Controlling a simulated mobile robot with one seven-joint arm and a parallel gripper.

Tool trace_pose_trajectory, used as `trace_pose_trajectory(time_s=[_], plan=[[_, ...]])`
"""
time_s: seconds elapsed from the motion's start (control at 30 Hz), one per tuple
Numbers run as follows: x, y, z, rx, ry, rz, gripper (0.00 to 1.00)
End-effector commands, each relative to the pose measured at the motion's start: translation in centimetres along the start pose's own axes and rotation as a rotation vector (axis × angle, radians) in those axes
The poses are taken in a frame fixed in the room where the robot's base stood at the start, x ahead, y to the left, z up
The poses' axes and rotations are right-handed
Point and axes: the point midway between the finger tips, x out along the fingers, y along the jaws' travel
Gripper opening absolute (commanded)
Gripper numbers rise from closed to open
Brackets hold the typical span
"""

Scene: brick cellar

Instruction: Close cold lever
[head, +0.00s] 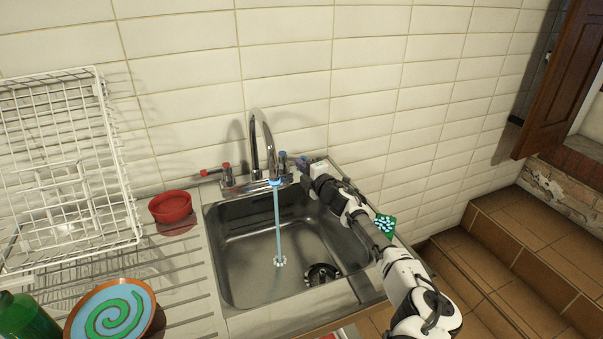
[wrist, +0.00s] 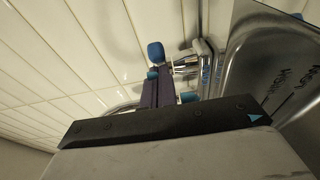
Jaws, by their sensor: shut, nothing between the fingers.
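The cold lever (head: 283,158) is the blue-marked one on the right of the chrome tap (head: 257,150). A blue stream of water (head: 278,225) runs from the spout into the steel sink (head: 225,250). In the wrist view a blue knob (wrist: 155,52) shows just beyond my fingertips, by a chrome fitting (wrist: 186,65). My gripper (head: 303,167) is shut and empty, close on the right of the cold lever. Its dark fingers (wrist: 158,80) are together in the wrist view. I cannot tell whether they touch the lever.
The red-marked hot lever (head: 225,174) is left of the tap. A red bowl (head: 171,207), a white wire rack (head: 65,165) and a spiral plate (head: 110,312) are on the left. A green sponge-like item (head: 385,224) lies by my arm. Tiled wall stands close behind.

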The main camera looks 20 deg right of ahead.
Motion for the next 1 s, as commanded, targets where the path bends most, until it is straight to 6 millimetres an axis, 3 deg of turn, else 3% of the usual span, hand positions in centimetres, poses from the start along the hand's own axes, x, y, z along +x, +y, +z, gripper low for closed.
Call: trace_pose_trajectory(time_s=[0.43, 1.0], plan=[[1.5, -0.2, 2.6, -0.001, -0.001, -0.001, 0.00], [2.3, 0.0, 3.5, 0.000, 0.000, 0.000, 0.00]])
